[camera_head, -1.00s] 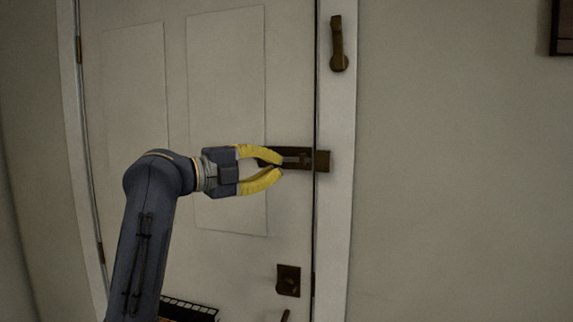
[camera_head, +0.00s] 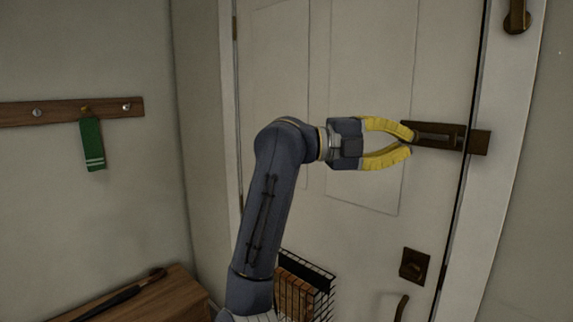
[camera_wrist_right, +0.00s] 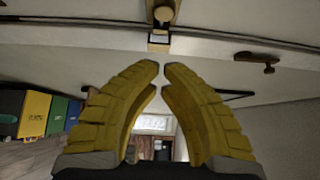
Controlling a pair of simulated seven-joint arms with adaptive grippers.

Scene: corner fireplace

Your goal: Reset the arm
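My right gripper (camera_head: 410,143) comes from the left in front of the white door, its yellow fingers pointing right. Its fingertips are close together with a narrow gap and hold nothing that I can see. In the head view the tips overlap the left end of the dark brown slide latch (camera_head: 440,136). In the right wrist view the gripper (camera_wrist_right: 160,68) also shows the small gap, with the latch's knob (camera_wrist_right: 163,14) beyond the tips, apart from them. My left gripper is not in view.
The door (camera_head: 372,100) has a dark lock plate (camera_head: 414,266) lower down and a handle (camera_head: 401,307) below it. A wire basket (camera_head: 318,285) is low by the door. At left are a hook rail (camera_head: 60,109) with a green tag (camera_head: 92,144) and a wooden bench (camera_head: 165,293).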

